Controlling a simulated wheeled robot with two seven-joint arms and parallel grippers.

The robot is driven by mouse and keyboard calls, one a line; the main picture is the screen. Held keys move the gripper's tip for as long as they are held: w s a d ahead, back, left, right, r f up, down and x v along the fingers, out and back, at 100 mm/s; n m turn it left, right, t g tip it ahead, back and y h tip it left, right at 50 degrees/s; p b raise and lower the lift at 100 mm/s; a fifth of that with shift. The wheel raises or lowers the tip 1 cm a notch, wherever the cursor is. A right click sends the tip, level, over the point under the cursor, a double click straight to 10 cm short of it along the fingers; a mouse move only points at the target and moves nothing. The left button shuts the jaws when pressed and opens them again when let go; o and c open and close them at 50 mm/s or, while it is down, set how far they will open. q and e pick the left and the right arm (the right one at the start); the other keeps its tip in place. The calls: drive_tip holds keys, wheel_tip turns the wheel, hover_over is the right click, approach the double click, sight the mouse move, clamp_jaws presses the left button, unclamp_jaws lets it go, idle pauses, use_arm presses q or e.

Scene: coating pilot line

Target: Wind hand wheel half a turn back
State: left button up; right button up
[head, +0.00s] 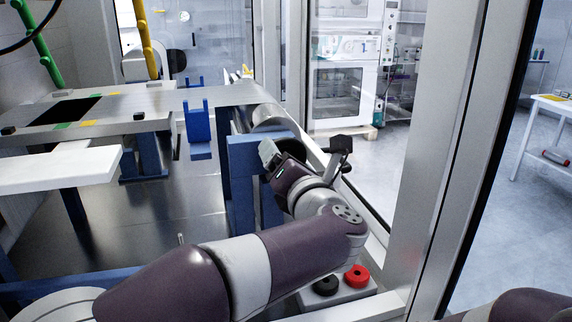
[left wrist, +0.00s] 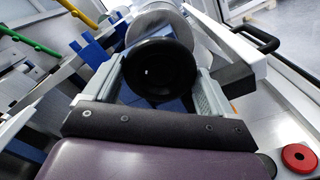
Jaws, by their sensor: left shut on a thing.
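The hand wheel (left wrist: 162,68) shows in the left wrist view as a round black part, face-on to the camera. My left gripper (left wrist: 160,82) has one grey finger on each side of it and is shut on it. Behind the wheel is a pale metal roller (left wrist: 168,22), which also shows in the head view (head: 268,117) at the end of the web table. My right gripper is out of view.
A red button (head: 357,275) and a black knob (head: 325,285) sit on a box below my left forearm. The blue stand (head: 243,165) is close beside the gripper. A window post (head: 440,150) rises to the right. A black bar handle (left wrist: 262,38) is near in the wrist view.

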use_arm(q)
drive_tip(key=shift+f, duration=0.15)
drive_tip(key=n+b, duration=1)
drive_tip(key=b, duration=0.3)
idle(0.6)
drive_tip(key=o, duration=1)
drive_tip(key=b+v, duration=0.2)
drive_tip(key=v, duration=0.4)
drive_tip(key=shift+b, duration=0.3)
